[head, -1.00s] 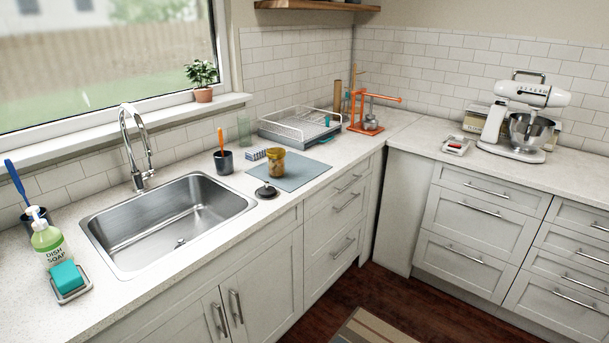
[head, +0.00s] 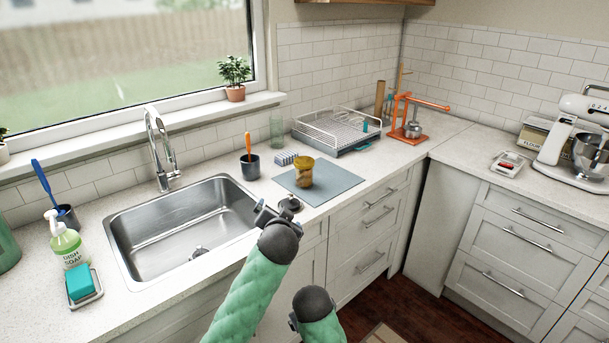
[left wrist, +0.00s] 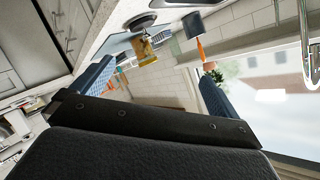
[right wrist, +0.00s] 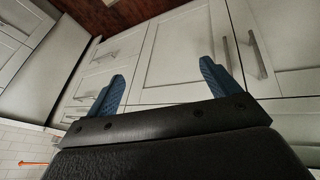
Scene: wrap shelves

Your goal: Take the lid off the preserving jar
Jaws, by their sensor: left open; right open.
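The preserving jar (head: 304,173), with yellow-brown contents, stands upright on a blue-grey mat (head: 340,182) right of the sink. Its top looks yellowish; the lid's edge is too small to make out. The jar also shows in the left wrist view (left wrist: 146,50), beyond my left gripper (left wrist: 155,72), whose blue fingers are apart and empty. In the head view my left gripper (head: 262,211) is near the sink's right edge, short of the jar. My right gripper (right wrist: 162,70) is open and empty, facing the drawer fronts below the counter.
A dark round disc with a knob (head: 290,203) lies between my left gripper and the jar. A dark cup with an orange handle (head: 250,164), a blue-white box (head: 285,158) and a dish rack (head: 337,128) stand behind. The mat's right part is clear.

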